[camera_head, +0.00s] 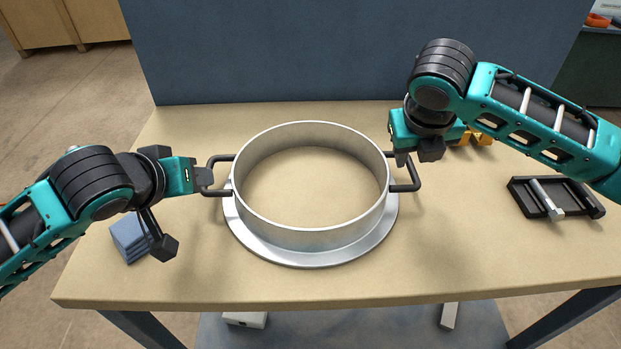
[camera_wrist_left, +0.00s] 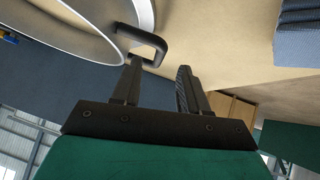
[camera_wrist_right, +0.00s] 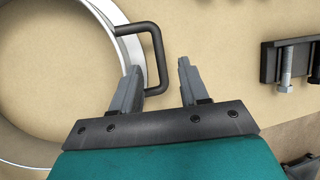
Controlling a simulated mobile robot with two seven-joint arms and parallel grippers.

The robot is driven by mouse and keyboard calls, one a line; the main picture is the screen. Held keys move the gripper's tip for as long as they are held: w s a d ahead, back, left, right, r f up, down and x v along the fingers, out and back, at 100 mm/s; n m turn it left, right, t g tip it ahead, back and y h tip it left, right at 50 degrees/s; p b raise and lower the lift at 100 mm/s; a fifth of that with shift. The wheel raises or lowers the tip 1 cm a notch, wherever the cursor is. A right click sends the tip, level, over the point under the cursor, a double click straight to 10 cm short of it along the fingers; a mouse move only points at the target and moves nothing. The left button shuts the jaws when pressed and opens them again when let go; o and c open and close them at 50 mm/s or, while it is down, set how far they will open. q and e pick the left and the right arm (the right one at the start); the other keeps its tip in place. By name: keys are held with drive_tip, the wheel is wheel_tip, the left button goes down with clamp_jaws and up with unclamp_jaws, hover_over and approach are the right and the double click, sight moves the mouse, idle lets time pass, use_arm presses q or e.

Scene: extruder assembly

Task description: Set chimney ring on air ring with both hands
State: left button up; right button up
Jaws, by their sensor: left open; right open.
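The silver chimney ring (camera_head: 300,238) stands upright at mid-table, a black handle on each side. The flat, wider rim of the air ring (camera_head: 312,259) shows beneath it at the front and sides; I cannot tell whether they touch all round. My left gripper (camera_head: 204,178) is open at the left handle (camera_head: 221,157); in the left wrist view the handle (camera_wrist_left: 158,46) reaches toward the gap between the fingers (camera_wrist_left: 158,80). My right gripper (camera_head: 403,159) is open at the right handle (camera_head: 417,172); in the right wrist view the handle's (camera_wrist_right: 159,58) lower bar lies close to the left finger.
A black holder (camera_head: 585,199) with a bolt lies at the right. The front right of the table (camera_head: 450,255) is clear.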

sight(411, 165)
use_arm(q)
drive_tip(key=x, duration=0.6)
drive_tip(key=shift+w+d+f, duration=0.1)
drive_tip(key=shift+w+f, duration=0.1)
drive_tip(key=shift+w, duration=0.05)
use_arm(e)
drive_tip(key=x, duration=0.6)
drive_tip(key=shift+w+f, duration=0.2)
drive_tip(key=shift+f, duration=0.1)
use_arm(q)
drive_tip(key=shift+c, duration=0.2)
clamp_jaws()
use_arm(e)
clamp_jaws()
use_arm(q)
drive_tip(key=shift+r, duration=0.2)
use_arm(e)
drive_tip(key=shift+w+r, duration=0.1)
drive_tip(key=shift+r, duration=0.15)
